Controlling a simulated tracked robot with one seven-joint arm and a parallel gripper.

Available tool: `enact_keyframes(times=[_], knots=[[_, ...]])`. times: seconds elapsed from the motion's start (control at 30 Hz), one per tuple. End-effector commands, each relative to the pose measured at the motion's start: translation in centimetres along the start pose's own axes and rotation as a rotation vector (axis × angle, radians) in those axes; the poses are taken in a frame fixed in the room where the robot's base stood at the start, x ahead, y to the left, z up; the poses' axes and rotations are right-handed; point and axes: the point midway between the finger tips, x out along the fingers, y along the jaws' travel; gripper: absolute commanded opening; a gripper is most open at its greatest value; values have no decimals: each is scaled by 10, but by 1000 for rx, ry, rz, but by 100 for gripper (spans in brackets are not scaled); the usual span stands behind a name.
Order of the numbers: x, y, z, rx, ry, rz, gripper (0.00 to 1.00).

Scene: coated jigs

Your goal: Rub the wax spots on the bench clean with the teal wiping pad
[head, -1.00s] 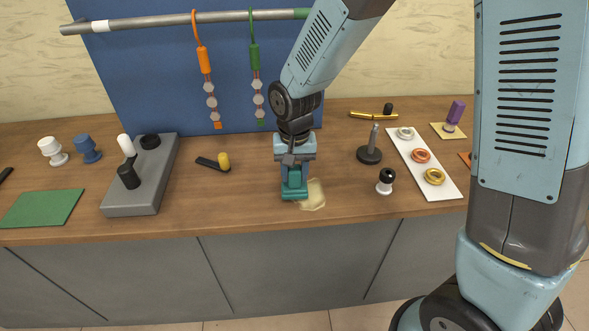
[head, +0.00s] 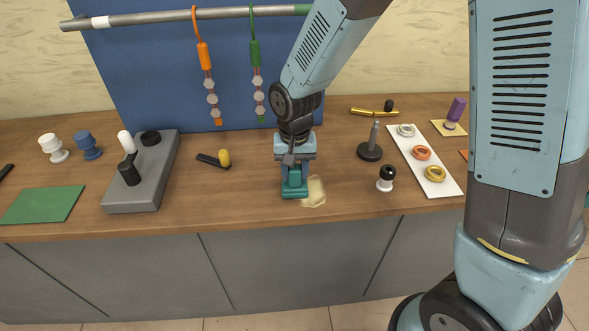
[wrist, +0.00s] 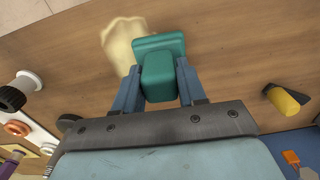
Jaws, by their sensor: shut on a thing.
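My gripper (head: 293,180) points down over the middle of the wooden bench (head: 240,205), shut on the teal wiping pad (head: 294,194). In the wrist view the pad's block-shaped grip (wrist: 158,76) sits between my two fingers, with its wider teal plate (wrist: 172,44) beyond. One pale yellow wax spot (head: 314,192) lies on the bench just right of the pad in the head view. In the wrist view the wax spot (wrist: 118,42) shows beside the plate, which overlaps part of it. I cannot tell how much wax is under the pad.
A grey block with black and white knobs (head: 143,190) and a small black tool with a yellow end (head: 222,159) stand left. A dark post on a round base (head: 370,151), a black-and-white knob (head: 386,178) and a white strip with rings (head: 440,186) stand right. Orange and green hangers hang behind.

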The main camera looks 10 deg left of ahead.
Motion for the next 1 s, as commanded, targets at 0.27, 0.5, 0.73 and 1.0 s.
enact_keyframes(times=[0.27, 0.5, 0.73, 1.0], knots=[[3, 0, 0, 0, 0, 0, 16], [2, 0, 6, 0, 1, 0, 16], [1, 1, 9, 0, 0, 0, 16], [1, 1, 8, 0, 0, 0, 16]])
